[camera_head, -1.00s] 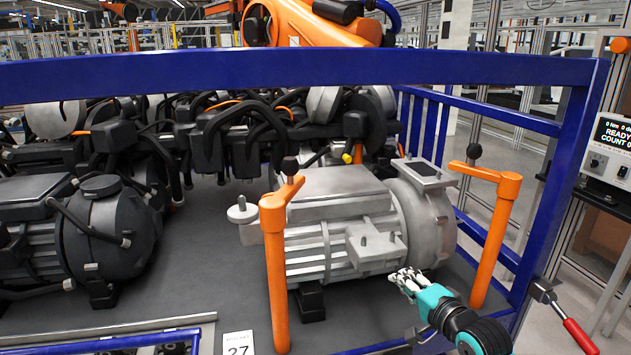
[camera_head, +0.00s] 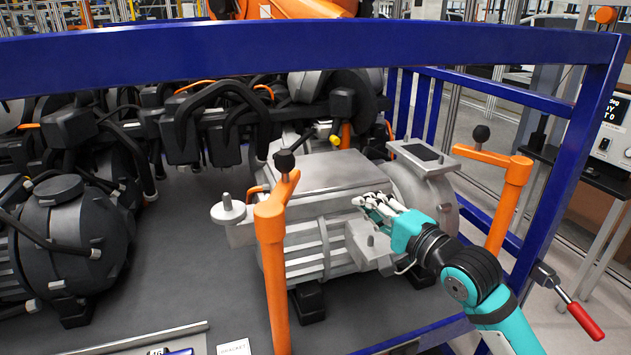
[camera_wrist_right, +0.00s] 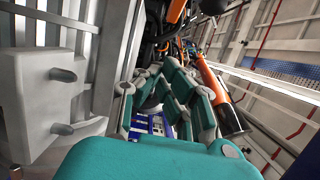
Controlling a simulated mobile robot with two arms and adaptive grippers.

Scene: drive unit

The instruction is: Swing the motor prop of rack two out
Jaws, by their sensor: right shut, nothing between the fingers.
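A silver motor (camera_head: 325,178) sits on the rack's dark deck. An orange prop post (camera_head: 273,265) with a black-knobbed arm stands at its left front corner. A second orange prop (camera_head: 511,200) with a black knob stands to its right, its arm reaching toward the motor. My right gripper (camera_head: 368,205) is shut and empty, in front of the motor near its silver front bracket (camera_head: 366,250); I cannot tell whether they touch. In the right wrist view its fingers (camera_wrist_right: 165,95) point ahead, with an orange post (camera_wrist_right: 218,88) to their right. My left gripper is not in view.
A blue rail (camera_head: 300,52) crosses above the motor, and blue side bars stand at right. Dark motors with cables (camera_head: 70,240) fill the left and back. A red-handled lever (camera_head: 580,318) sticks out at the right corner. A control box (camera_head: 610,135) stands beyond.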

